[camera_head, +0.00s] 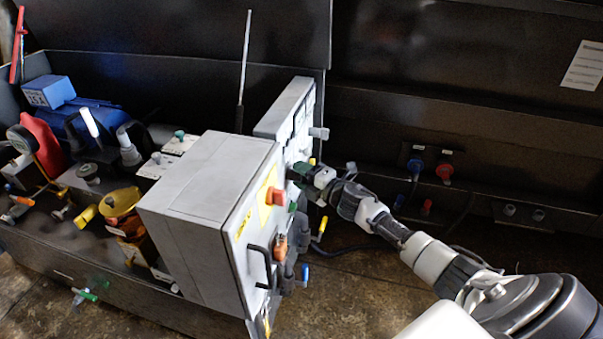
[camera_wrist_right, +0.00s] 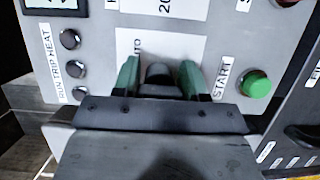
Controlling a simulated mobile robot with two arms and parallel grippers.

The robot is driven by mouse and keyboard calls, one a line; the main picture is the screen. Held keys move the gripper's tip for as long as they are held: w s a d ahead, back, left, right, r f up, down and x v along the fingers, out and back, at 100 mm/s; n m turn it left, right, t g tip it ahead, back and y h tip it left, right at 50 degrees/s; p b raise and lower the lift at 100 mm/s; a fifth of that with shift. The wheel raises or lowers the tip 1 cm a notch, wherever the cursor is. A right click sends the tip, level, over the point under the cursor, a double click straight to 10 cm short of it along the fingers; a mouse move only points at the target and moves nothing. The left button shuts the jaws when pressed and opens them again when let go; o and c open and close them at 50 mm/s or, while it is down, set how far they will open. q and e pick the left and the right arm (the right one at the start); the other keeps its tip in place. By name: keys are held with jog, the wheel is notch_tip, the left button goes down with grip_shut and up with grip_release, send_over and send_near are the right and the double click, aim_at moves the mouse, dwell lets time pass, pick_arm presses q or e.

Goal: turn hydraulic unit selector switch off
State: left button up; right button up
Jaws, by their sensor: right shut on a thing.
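The grey control panel of the hydraulic unit (camera_head: 286,108) is at the centre of the head view, and its face (camera_wrist_right: 108,20) fills the upper part of the wrist view. A black selector switch (camera_wrist_right: 158,72) sits on it below a white label, partly legible as ending in "TO". My right gripper (camera_wrist_right: 160,76) is shut on the switch, its green fingers on either side of the knob. In the head view the right gripper (camera_head: 300,177) is against the panel's face and hides the switch. The switch's pointing direction is hard to tell. My left gripper is not in view.
A green START button (camera_wrist_right: 256,84) is right of the fingers. Dark round lamps (camera_wrist_right: 70,40) marked RUN, TRIP, HEAT are at left. A grey box (camera_head: 205,180) with an orange-red rotary handle (camera_head: 276,196) stands close by. Dark floor (camera_head: 345,285) is open below my arm.

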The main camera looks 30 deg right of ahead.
dwell(0.3)
jog(key=o, duration=0.9)
jog(key=shift+s, duration=0.15)
jog(key=shift+s+d, duration=0.15)
jog(key=shift+s, duration=0.15)
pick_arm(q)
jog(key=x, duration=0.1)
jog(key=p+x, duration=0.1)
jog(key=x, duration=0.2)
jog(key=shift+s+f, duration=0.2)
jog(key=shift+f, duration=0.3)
pick_arm(e)
jog(key=v, duration=1)
